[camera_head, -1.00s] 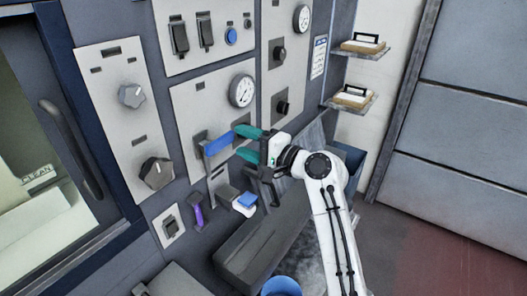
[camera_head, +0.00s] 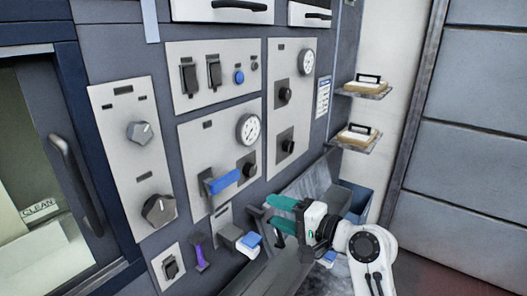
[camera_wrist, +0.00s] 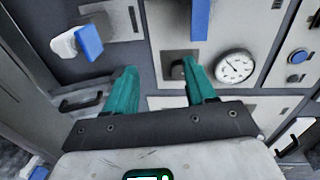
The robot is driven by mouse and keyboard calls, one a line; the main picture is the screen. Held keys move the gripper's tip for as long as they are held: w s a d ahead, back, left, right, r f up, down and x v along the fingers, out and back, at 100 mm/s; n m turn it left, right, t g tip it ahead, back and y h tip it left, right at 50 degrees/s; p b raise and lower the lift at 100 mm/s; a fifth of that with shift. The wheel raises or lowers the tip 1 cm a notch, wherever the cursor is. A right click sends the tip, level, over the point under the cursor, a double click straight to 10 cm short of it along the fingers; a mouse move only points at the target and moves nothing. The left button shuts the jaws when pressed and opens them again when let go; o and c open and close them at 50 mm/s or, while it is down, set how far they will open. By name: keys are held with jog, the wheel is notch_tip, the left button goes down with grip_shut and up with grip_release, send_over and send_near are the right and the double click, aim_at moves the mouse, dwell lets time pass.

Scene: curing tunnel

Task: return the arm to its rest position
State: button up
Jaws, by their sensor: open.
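My arm reaches in from the lower right in the head view, bent, with my gripper (camera_head: 269,211) in front of the lower part of the control panel. Its two teal fingers are apart, with nothing between them. The blue lever handle (camera_head: 224,182) on the panel is to the left of the fingers, with a clear gap. In the wrist view my gripper (camera_wrist: 160,72) is also open and empty. There a blue bar (camera_wrist: 200,20) shows at the top, beyond the fingertips.
The panel carries knobs (camera_head: 159,210), switches and a gauge (camera_head: 248,129). A purple lever (camera_head: 200,254) and a blue-and-white handle (camera_head: 249,243) stick out low down. A bluish bin (camera_head: 357,200) stands behind my gripper. Shelves (camera_head: 358,139) hang at right.

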jog(key=s+d+f+n+g+h, duration=0.2)
jog(key=s+d+f+h, duration=0.25)
jog(key=s+f, duration=0.55)
jog(key=s+d+f+n+g+h, duration=0.1)
jog(key=s+d+f+g+h, duration=0.15)
jog(key=s+d+f, duration=0.65)
jog(key=s+d+f+n+g+h, duration=0.1)
jog(key=s+d+f+g+h, duration=0.1)
jog(key=s, duration=0.9)
jog(key=s+d+f+n+g+h, duration=0.2)
jog(key=s+d+f, duration=0.4)
jog(key=s, duration=0.6)
jog(key=shift+s+d+f+g+h, duration=0.25)
jog(key=shift+g+h, duration=0.3)
jog(key=shift+h, duration=0.45)
